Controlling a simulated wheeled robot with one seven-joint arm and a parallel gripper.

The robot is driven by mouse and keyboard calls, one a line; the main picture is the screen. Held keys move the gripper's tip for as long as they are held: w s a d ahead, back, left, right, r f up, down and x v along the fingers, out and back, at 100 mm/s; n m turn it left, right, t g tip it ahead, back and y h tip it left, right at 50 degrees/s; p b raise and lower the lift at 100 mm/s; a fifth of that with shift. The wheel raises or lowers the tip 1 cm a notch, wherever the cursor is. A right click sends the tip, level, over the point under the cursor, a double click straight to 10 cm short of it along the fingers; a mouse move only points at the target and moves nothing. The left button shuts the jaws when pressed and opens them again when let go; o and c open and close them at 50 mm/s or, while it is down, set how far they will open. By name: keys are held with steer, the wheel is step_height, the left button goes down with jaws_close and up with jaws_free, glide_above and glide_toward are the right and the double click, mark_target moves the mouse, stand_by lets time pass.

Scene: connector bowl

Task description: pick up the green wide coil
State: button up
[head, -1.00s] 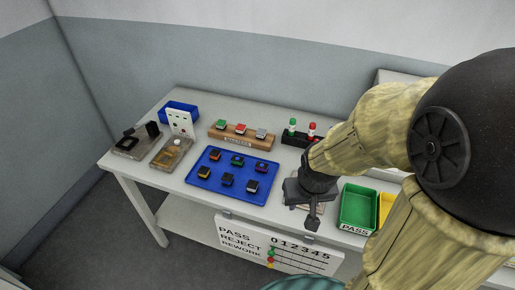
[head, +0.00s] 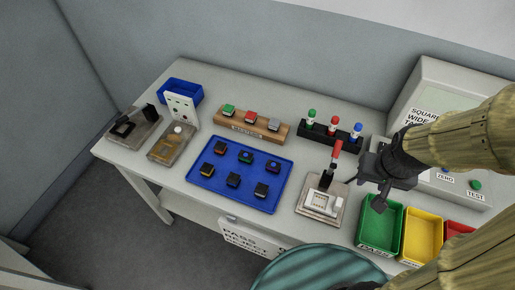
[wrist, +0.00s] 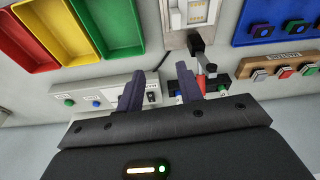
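Several small dark coils sit on the blue tray (head: 208,193). One coil in its back row (head: 245,157) has a greenish top; I cannot tell which coil is the wide green one. Part of the tray also shows in the wrist view (wrist: 247,40) at the upper right. My gripper (head: 370,184) is to the right of the tray, above the table near the test fixture. In the wrist view my gripper (wrist: 160,88) has its two fingers apart, with nothing between them.
A wooden rack (head: 240,127) with green, red and grey blocks stands behind the tray. A fixture with a red-handled lever (head: 337,150) stands between tray and gripper. Green (head: 380,226) and yellow (head: 422,236) bins are at the front right. A black rack of coloured pegs (head: 322,131) is behind.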

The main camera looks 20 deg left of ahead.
steer(key=shift+s, duration=0.1)
